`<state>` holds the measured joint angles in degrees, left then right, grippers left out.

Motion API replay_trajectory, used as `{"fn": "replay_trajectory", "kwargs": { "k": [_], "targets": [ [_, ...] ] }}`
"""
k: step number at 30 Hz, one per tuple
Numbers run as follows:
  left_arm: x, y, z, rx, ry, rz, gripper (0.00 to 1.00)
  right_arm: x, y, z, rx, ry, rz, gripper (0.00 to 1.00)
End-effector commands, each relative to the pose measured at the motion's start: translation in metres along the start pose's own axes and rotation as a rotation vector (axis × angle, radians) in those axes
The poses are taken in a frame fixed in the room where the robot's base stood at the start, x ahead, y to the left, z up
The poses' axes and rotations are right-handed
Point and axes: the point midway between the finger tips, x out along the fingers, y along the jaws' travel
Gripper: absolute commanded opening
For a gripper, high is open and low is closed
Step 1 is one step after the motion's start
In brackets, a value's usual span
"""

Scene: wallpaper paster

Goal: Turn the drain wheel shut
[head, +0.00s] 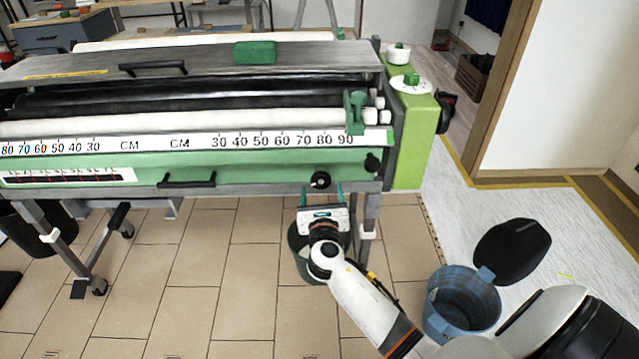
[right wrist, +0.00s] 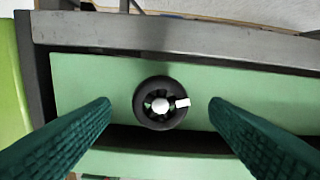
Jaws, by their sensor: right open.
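The drain wheel (head: 320,180) is a small black round handwheel on the lower green front of the wallpaper paster (head: 260,165), towards its right end. In the right wrist view the wheel (right wrist: 161,103) shows near the middle, with a white hub and a small white handle at its right side. My right gripper (head: 321,190) is open in front of the wheel. In the right wrist view its two dark green fingers (right wrist: 160,108) stand left and right of the wheel, apart from it, with nothing between them touching. My left gripper is not in view.
A dark bucket (head: 300,262) stands on the floor below the wheel, partly hidden by my right arm. A blue bucket (head: 461,303) and a black lid (head: 512,252) are at the right. Machine legs flank the space below.

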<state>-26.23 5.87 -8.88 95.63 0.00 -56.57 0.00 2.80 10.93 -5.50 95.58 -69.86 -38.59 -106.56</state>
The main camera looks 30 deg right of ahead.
Motion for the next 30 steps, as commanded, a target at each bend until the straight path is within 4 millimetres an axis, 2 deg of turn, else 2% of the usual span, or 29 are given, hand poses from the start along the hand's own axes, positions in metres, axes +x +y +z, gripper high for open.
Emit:
{"fn": "replay_trajectory", "kwargs": {
  "k": [3,9,20,28,30],
  "targets": [
    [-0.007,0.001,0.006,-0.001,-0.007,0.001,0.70,0.022,0.000,0.001,0.002,0.001,0.000,0.70],
    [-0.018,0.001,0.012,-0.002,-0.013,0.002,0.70,0.043,0.000,0.001,0.002,-0.002,0.000,0.70],
    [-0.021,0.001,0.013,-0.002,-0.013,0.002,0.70,0.047,0.000,0.001,0.002,-0.002,-0.001,0.70],
    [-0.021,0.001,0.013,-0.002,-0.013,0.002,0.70,0.047,0.000,0.001,0.003,-0.002,-0.001,0.26],
    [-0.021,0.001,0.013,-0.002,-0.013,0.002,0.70,0.047,0.000,0.001,0.003,-0.003,-0.001,0.25]
  ]
}}
